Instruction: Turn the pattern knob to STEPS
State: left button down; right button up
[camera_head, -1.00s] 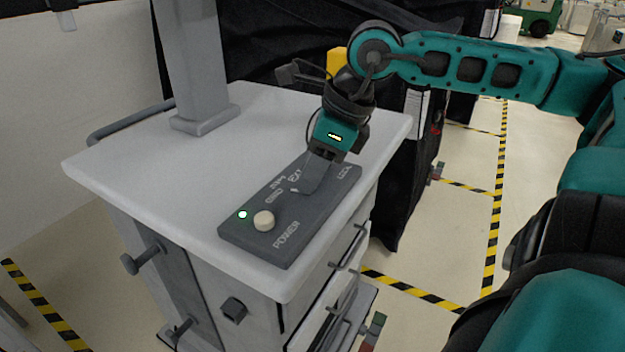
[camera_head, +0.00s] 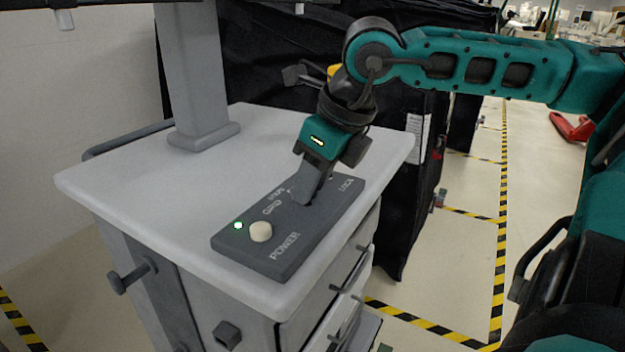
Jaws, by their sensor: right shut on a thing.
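A dark grey control panel (camera_head: 287,256) lies on top of the pale grey cart. It carries a cream round button (camera_head: 260,231) above the word POWER and a lit green-white lamp (camera_head: 238,225). My right gripper (camera_head: 307,197) comes down onto the middle of the panel, with its fingers shut. The pattern knob is hidden behind the fingers, and most of the lettering around it is covered too. I cannot read the knob's setting. LOCK is printed near the panel's far right end. My left gripper is out of view.
The cart top (camera_head: 150,190) is clear left of the panel. A grey post (camera_head: 190,75) rises at its back, and a rail (camera_head: 125,135) runs along its far left edge. Black covers (camera_head: 400,235) hang behind and to the right. Drawer handles stick out at the front.

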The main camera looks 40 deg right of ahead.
jog(key=o, duration=1.1)
jog(key=shift+c, duration=0.2)
jog(key=p+v, duration=0.1)
jog(key=v, duration=1.2)
jog(key=shift+p, duration=0.35)
jog(key=shift+f, duration=0.1)
